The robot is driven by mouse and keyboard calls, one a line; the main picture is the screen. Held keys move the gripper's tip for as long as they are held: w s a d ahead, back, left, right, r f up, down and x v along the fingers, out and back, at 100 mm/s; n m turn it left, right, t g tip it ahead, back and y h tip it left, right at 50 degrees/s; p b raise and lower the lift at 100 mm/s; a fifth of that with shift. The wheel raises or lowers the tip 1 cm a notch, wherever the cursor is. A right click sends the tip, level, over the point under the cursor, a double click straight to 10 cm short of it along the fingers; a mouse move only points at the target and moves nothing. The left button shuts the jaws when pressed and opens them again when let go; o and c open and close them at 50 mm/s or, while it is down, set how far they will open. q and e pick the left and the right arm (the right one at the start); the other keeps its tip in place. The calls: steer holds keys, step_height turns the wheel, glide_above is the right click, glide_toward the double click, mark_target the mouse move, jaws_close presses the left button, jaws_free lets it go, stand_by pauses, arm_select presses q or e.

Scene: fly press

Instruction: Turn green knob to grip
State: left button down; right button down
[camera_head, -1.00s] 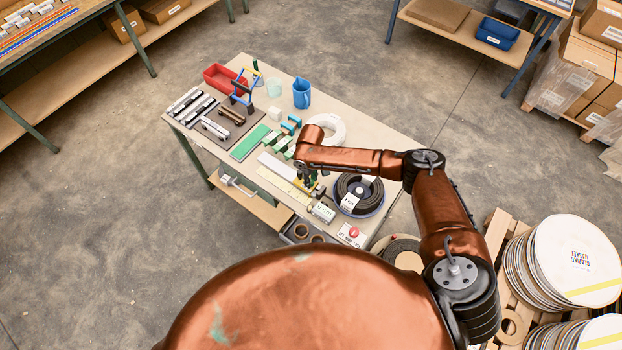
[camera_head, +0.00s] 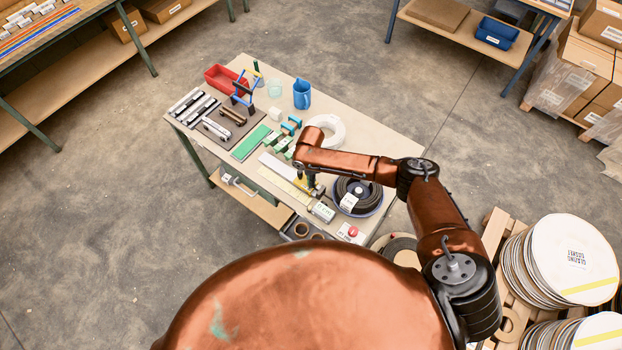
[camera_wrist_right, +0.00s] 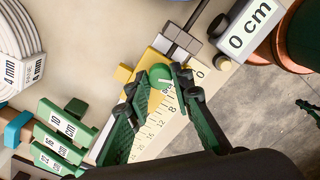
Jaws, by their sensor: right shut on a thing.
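The green knob (camera_wrist_right: 160,73) shows in the right wrist view on a yellow block (camera_wrist_right: 143,83) at the end of a ruler scale (camera_wrist_right: 152,128). My right gripper (camera_wrist_right: 156,82) has its green fingers on either side of the knob and is shut on it. In the head view my right gripper (camera_head: 311,184) points down at the table's near side, and the knob is hidden under it. A white "0 cm" label (camera_wrist_right: 250,29) sits beyond the grey blocks and rod. My left gripper is in neither view.
Green labelled blocks (camera_wrist_right: 62,128) and a white coil (camera_wrist_right: 14,45) lie beside the gripper. In the head view a black coil (camera_head: 358,192) is right of it, and a box with a red button (camera_head: 352,231) is at the table's near edge.

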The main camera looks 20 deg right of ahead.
steer(key=shift+n, duration=0.8)
steer(key=shift+w, duration=0.1)
steer(key=c, duration=1.7)
jaws_free()
step_height(320, 180, up, 12)
